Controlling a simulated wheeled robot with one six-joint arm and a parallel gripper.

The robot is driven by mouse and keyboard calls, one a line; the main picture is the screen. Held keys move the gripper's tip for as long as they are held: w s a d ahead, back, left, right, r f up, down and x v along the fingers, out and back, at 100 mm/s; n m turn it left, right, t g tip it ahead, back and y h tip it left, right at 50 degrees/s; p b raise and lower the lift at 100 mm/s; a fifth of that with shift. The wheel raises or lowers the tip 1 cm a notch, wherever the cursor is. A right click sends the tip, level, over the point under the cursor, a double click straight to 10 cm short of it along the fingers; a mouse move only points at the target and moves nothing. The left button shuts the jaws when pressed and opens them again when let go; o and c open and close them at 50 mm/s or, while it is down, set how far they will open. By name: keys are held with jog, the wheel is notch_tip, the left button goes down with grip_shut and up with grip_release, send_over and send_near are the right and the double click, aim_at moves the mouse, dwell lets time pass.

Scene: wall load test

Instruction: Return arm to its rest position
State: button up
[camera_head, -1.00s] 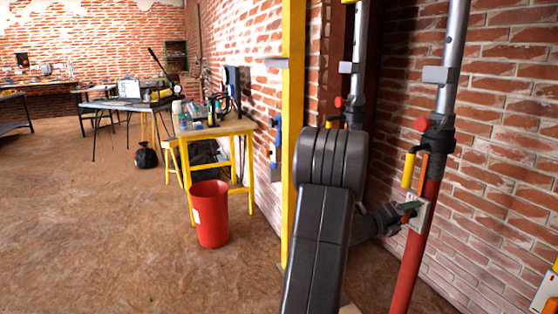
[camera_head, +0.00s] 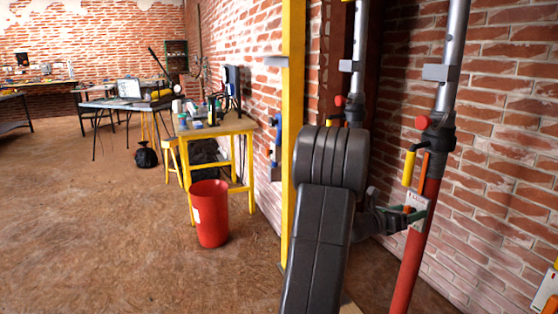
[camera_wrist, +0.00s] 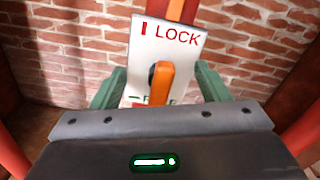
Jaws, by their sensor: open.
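My gripper (camera_wrist: 160,88) is open. In the wrist view its green fingers stand on both sides of an orange lever (camera_wrist: 160,82), apart from it as far as I can see. The lever stands upright on a white plate (camera_wrist: 198,45) marked "LOCK" in red; lettering below is partly hidden by the lever and my gripper. In the head view the plate (camera_head: 417,211) is on a red and grey post (camera_head: 412,250). My gripper (camera_head: 408,216) is close in front of it, small and partly unclear. My black arm fills the middle of that view.
A second post (camera_head: 354,75) and a yellow upright (camera_head: 292,110) stand near my arm. A brick wall is at the right. A red bin (camera_head: 210,222) and a cluttered workbench (camera_head: 215,129) are at the left. The floor further left is open.

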jog(key=shift+m+p, duration=0.65)
jog(key=shift+m, duration=0.85)
